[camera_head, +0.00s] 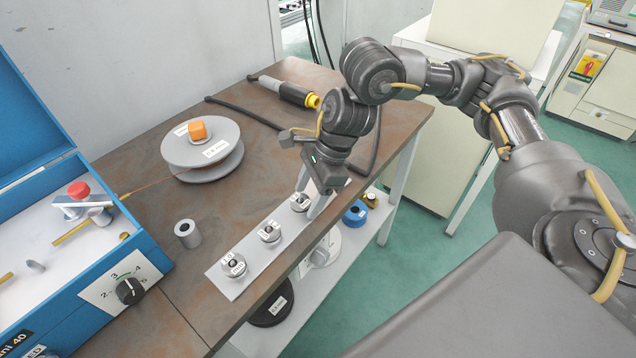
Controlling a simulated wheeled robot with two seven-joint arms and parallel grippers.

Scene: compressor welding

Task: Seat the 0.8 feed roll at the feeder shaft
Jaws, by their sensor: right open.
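A light strip (225,286) on the brown bench carries three small metal rolls in a row. The near roll (233,266) has a label that seems to read 1.0. The labels on the middle roll (269,233) and far roll (299,202) are too small to read surely, so I cannot tell which is 0.8. My right gripper (310,193) is open, pointing down at the far roll, with its pale fingers close around or beside it. The open blue feeder case (110,268) stands at left; a short grey cylinder (98,216) inside may be the shaft. My left gripper is out of view.
A hollow metal cylinder (187,234) stands between case and strip. A wire spool (203,150) with an orange hub is behind. A red-knobbed lever (78,191) is in the case. A black-and-yellow torch (290,93) and cable lie at the back. A lower shelf holds discs.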

